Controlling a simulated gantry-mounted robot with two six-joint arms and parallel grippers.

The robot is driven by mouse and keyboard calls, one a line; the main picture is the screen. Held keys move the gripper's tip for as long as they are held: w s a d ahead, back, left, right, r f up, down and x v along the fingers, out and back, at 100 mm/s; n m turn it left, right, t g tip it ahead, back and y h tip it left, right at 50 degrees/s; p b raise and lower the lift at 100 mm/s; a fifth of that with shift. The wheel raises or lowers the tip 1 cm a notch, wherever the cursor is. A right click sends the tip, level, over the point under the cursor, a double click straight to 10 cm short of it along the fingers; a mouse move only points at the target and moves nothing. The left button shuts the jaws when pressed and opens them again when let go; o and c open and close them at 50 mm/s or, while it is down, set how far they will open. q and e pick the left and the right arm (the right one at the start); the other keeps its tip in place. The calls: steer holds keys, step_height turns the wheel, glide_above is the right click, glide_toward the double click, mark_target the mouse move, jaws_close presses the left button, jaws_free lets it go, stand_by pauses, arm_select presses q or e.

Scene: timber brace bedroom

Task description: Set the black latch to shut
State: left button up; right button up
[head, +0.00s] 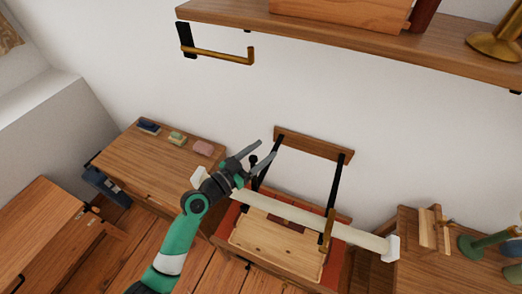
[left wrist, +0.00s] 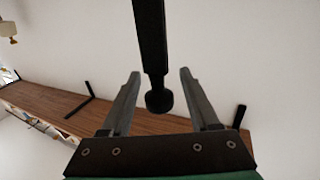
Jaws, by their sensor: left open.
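A black bar with a rounded knob end, which looks like the black latch (left wrist: 154,55), hangs down from the top of the left wrist view. Its knob lies between the two spread fingers of my left gripper (left wrist: 157,95), with a gap on each side. In the head view my left gripper (head: 262,158) is open beside the left black strut of a wooden-topped frame (head: 313,143). A small dark knob (head: 253,160) shows between its fingers there. The latch's mount is hidden, and I cannot tell its setting. My right gripper is not in view.
A desk (head: 150,160) with small blocks stands left, another table (head: 425,270) right. The wall between is bare.

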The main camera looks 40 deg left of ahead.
arm_select(q)
jaws_close()
stand_by(1.4)
